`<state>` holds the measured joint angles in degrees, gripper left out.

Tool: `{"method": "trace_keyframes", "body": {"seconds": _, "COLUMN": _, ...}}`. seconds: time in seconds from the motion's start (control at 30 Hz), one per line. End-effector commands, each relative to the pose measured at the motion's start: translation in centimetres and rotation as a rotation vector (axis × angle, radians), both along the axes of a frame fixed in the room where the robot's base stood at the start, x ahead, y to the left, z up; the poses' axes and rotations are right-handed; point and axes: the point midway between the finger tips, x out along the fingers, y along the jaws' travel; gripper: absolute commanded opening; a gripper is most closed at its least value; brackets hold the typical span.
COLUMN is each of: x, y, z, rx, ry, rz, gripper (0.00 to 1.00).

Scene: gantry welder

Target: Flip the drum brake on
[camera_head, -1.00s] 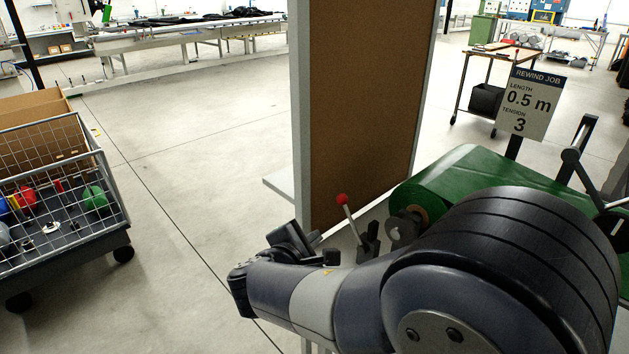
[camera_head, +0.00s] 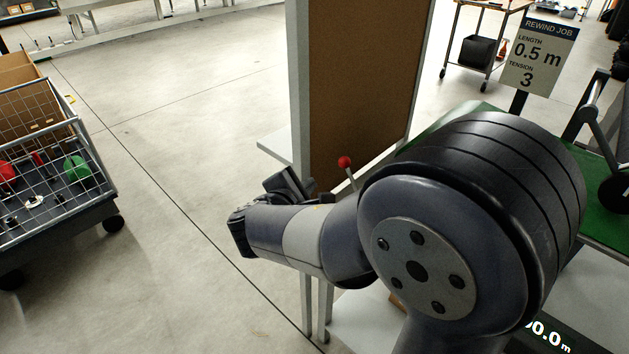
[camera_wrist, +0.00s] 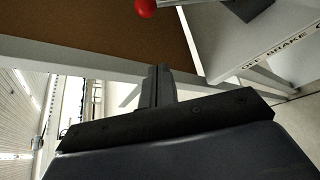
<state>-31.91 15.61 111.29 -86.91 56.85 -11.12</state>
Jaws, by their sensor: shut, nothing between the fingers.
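The drum brake lever shows in the head view as a red ball knob (camera_head: 345,162) on a thin rod leaning up and left. My arm hides its base. In the wrist view the red knob (camera_wrist: 145,8) is at the top edge, with part of its rod running right. A white edge with a brake label (camera_wrist: 282,48) is at the right; "BRAKE" is readable and the lettering beside it is partly cut off. My gripper (camera_wrist: 160,70) is shut and empty, its fingers apart from the knob.
A brown panel in a pale frame (camera_head: 298,100) stands behind the lever. A rewind sign (camera_head: 540,55) reads length 0.5 m, tension 3. A display (camera_head: 548,336) partly shows 00.0 m. A wire cart (camera_head: 60,190) stands at the left, with clear floor between.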

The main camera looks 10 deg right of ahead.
Motion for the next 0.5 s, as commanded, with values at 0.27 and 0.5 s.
{"method": "trace_keyframes", "body": {"seconds": 0.27, "x": 4.5, "y": -3.0, "z": -2.2, "rx": -0.001, "ry": 0.003, "rz": -0.007, "gripper": 0.0}}
{"method": "trace_keyframes", "body": {"seconds": 0.5, "x": 5.8, "y": -5.2, "z": -1.4, "rx": 0.001, "ry": -0.002, "rz": -0.002, "gripper": 0.0}}
